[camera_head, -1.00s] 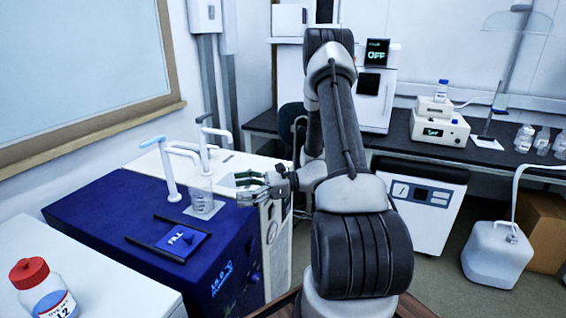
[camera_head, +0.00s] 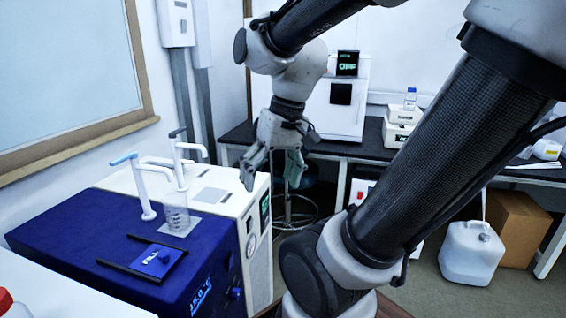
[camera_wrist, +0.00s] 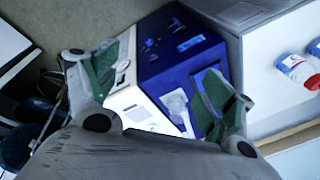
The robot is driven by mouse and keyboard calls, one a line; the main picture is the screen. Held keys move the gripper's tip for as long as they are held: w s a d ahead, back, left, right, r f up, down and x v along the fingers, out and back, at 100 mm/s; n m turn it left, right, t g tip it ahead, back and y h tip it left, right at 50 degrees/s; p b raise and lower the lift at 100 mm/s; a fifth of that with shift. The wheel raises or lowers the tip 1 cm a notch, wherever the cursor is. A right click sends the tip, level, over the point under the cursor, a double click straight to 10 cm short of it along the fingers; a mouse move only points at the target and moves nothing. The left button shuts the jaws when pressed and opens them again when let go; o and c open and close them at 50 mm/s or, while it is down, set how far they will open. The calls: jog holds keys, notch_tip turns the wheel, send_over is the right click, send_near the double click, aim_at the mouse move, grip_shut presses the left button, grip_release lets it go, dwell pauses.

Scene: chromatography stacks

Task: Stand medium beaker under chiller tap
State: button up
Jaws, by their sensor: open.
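The clear medium beaker (camera_head: 176,211) stands upright on a light square pad (camera_head: 179,229) on top of the blue and white chiller (camera_head: 75,232). White curved taps (camera_head: 142,185) rise beside it, and a tap spout is over or close to the beaker. My gripper (camera_head: 272,177) is open and empty, pointing down, raised above the right end of the chiller and apart from the beaker. In the wrist view my gripper (camera_wrist: 155,90) has its green-padded fingers wide apart, with the chiller (camera_wrist: 165,55) below. The beaker is not clear in that view.
A red-capped bottle (camera_head: 8,305) stands on the white bench (camera_head: 60,295) at the lower left. A dark bench (camera_head: 360,148) with instruments runs along the back. A stool (camera_head: 300,215) and white jug (camera_head: 472,252) stand on the floor.

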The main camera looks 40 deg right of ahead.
jog(key=d+r+n+t+h, duration=0.1)
jog(key=s+d+r+n+t, duration=0.1)
jog(key=r, duration=0.1)
jog(key=shift+d+t+h, duration=0.25)
jog(key=shift+t+h, duration=0.05)
jog(key=shift+h, duration=0.1)
